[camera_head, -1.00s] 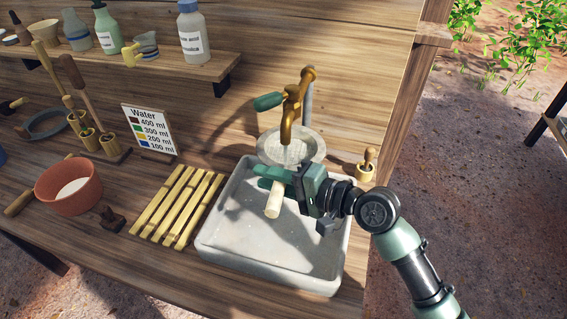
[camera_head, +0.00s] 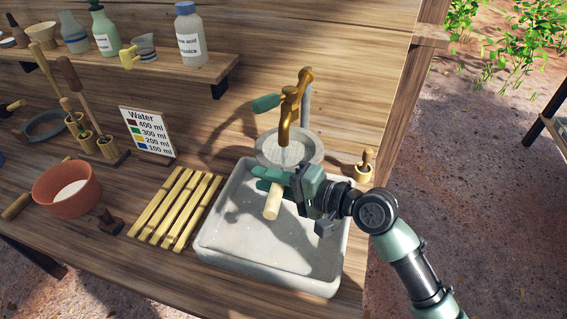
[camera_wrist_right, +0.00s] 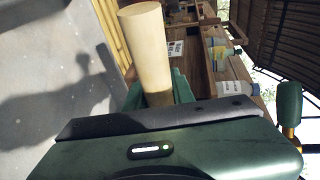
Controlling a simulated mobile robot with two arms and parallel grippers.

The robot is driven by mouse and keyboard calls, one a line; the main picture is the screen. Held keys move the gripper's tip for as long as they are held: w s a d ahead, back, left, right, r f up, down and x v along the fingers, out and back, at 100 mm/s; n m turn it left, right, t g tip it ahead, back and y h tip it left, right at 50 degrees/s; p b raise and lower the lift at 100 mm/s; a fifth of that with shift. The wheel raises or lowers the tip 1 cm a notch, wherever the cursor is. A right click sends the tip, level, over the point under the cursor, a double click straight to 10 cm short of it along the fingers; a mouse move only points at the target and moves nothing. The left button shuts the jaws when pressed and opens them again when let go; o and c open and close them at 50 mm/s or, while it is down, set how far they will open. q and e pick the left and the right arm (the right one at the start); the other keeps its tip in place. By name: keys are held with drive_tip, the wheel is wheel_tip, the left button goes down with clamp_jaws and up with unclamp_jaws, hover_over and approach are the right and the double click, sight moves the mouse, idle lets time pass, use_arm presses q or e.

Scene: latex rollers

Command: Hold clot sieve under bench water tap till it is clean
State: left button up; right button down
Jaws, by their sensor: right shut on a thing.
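The clot sieve (camera_head: 310,150) is a round, pale grey pan under the bench water tap (camera_head: 289,108). Its light wooden handle (camera_head: 272,204) points toward the front of the sink, and it also shows in the right wrist view (camera_wrist_right: 143,45). My right gripper (camera_head: 276,184) is shut on this handle, over the sink. The brass tap has a green lever (camera_head: 265,103), and its spout ends above the sieve. A faint pale streak shows below the spout; I cannot tell for sure whether it is running water. The mesh is too small to judge for dirt. My left gripper is out of view.
The grey stone sink (camera_head: 270,271) lies below. Yellow slats (camera_head: 178,207), a terracotta bowl (camera_head: 93,200) and a Water sign (camera_head: 147,131) stand to its left. A small wooden holder (camera_head: 364,172) stands right of the tap. Bottles line the shelf (camera_head: 190,70).

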idle(0.5)
drive_tip(key=s+d, duration=0.4)
drive_tip(key=s, duration=0.4)
drive_tip(key=s+d, duration=0.5)
drive_tip(key=s, duration=0.4)
idle(0.5)
